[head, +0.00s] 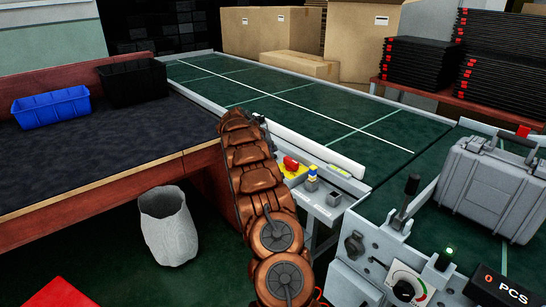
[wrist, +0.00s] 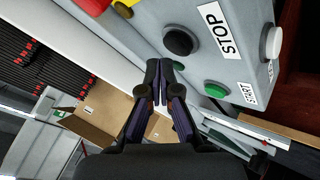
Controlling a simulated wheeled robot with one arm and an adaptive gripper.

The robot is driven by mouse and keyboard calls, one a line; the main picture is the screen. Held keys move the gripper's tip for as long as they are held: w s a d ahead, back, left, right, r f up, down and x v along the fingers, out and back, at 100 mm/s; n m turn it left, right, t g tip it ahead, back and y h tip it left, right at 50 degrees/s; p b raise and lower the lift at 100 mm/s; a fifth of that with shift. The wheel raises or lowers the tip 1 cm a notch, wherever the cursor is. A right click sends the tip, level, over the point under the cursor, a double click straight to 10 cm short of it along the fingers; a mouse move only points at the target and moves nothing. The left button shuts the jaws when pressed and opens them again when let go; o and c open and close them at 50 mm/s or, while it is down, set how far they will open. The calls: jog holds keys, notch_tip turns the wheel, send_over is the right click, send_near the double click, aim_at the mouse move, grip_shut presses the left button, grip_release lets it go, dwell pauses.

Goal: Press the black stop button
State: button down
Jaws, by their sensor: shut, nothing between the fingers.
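The black stop button (wrist: 181,41) is a round button on a light grey panel in the wrist view, with a white STOP label (wrist: 217,29) to its right. My gripper (wrist: 164,67) is shut and empty. Its dark fingertips lie close together just below and left of the black button in the picture. A gap shows between tips and button, but the exact depth is hard to tell. In the head view my brown arm reaches toward the conveyor's near side, and I cannot make out the fingers or the black button there.
A green button (wrist: 215,90) by the START label (wrist: 247,93), a white button (wrist: 273,43) and a red button (wrist: 94,5) are near. The conveyor (head: 270,92) runs behind my arm. A grey case (head: 490,184) stands at right, a workbench (head: 90,135) at left.

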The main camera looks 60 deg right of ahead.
aim_at(272, 156)
jog(key=shift+r+p, duration=0.85)
jog(key=shift+r, duration=1.6)
jog(key=s+a+r+n+y, duration=0.1)
jog(key=s+a+r, duration=0.1)
jog(key=a, duration=1)
jog(key=s+a+r+n+y, duration=0.2)
jog(key=a+r, duration=0.1)
jog(key=a, duration=1)
jog(key=s+a+r+n+y, duration=0.1)
jog(key=a+r, duration=0.1)
jog(key=a, duration=1)
jog(key=s+a+f+n+g+y, duration=0.1)
jog(key=s+a+f+n+y, duration=0.2)
jog(key=s+a, duration=1.2)
jog(key=s+a+f+n+g+y, duration=0.1)
jog(key=s+a+f+n+y, duration=0.15)
jog(key=s+a, duration=1.25)
jog(key=s+p+v, duration=0.3)
jog(key=p+v, duration=0.9)
jog(key=v, duration=0.1)
jog(key=shift+w+a+r+t, duration=0.2)
jog(key=shift+r+t, duration=0.1)
jog(key=shift+t, duration=0.1)
